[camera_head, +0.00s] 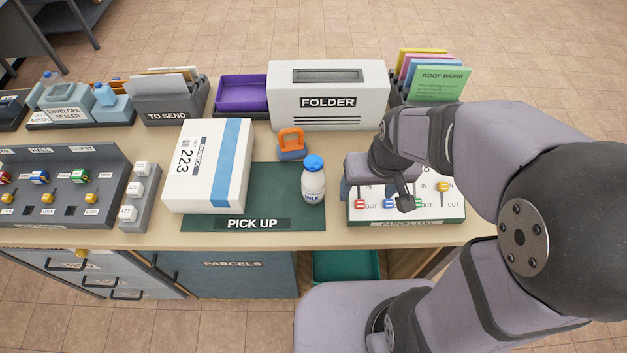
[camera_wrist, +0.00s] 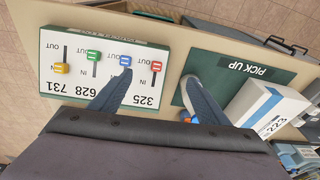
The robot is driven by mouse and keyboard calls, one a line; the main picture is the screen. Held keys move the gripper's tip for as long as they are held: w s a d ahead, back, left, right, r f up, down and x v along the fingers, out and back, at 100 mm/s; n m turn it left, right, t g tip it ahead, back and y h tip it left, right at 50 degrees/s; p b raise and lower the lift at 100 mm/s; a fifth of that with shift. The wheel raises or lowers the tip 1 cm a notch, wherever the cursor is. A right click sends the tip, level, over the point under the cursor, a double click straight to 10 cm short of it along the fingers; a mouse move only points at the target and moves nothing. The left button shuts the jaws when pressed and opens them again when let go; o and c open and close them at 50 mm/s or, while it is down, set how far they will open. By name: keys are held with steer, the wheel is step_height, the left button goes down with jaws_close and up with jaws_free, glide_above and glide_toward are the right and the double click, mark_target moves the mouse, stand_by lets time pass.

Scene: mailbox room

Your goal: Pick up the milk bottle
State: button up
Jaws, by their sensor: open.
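The milk bottle (camera_head: 313,182) is white with a blue cap and a MILK label. It stands upright on the right part of the green PICK UP mat (camera_head: 270,176). In the wrist view, a pale rounded part of what looks like the bottle (camera_wrist: 185,83) shows beside the right finger, which hides most of it. My gripper (camera_wrist: 157,84) is open and nothing is between its fingers. In the head view it is to the right of the bottle, over the parcel log board (camera_head: 438,212), apart from the bottle.
A large white parcel box (camera_head: 205,165) with a blue stripe lies left of the bottle. A white FOLDER box (camera_head: 328,98) stands at the back. The table's front edge (camera_head: 310,236) is close to the mat.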

steer(key=w+a+r+m+t+b, duration=0.25)
steer(key=w+a+m+t, duration=0.45)
steer(key=w+a, duration=1.15)
steer(key=m+t+h+b, duration=0.45)
steer(key=t+h, duration=0.25)
steer(key=h, duration=0.4)
glide_above(310, 191)
steer(key=a, duration=0.2)
step_height(310, 191, down, 2)
steer(key=s+f+n+y+b, duration=0.1)
steer(key=f+n, duration=0.1)
steer(key=f, duration=0.2)
steer(key=s+f+n+y+b, duration=0.1)
steer(key=f+n+b, duration=0.1)
steer(key=f, duration=0.2)
steer(key=s+f+n+y+b, duration=0.2)
steer(key=f+n, duration=0.1)
steer(key=f, duration=0.1)
steer(key=shift+d+t, duration=0.15)
steer(key=shift+t, duration=0.25)
steer(key=shift+r+p+x, duration=0.1)
steer(key=shift+p+x, duration=0.25)
steer(key=shift+x, duration=0.5)
steer(key=shift+r+p+x, duration=0.15)
steer(key=shift+p+x, duration=0.2)
steer(key=shift+x, duration=0.5)
steer(key=shift+p+x, duration=0.7)
steer(key=shift+x, duration=1.3)
steer(key=shift+f, duration=0.15)
